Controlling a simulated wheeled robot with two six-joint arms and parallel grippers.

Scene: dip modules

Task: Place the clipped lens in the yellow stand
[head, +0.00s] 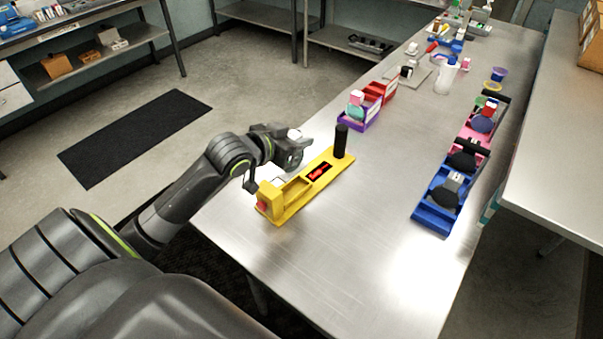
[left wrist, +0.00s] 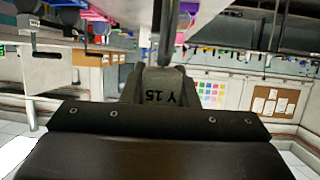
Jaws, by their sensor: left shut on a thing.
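The yellow stand (head: 292,208) lies on the near left part of the metal table. It has a black upright post (head: 341,141) at its far end and a red and black inset in its middle. My left gripper (head: 297,150) is beside the stand on its left, around post height, and shut on the clipped lens. Only a small white part of the clipped lens (head: 295,134) shows at the fingers. In the left wrist view a grey clip (left wrist: 160,97) marked "Y 15" shows between the fingers; the lens itself is mostly hidden. My right gripper is not in view.
A purple bin (head: 372,121) holding another clipped lens and a red bin (head: 386,93) stand beyond the yellow stand. A blue stand (head: 432,217) and a pink stand (head: 484,152) line the right edge. The table middle is clear.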

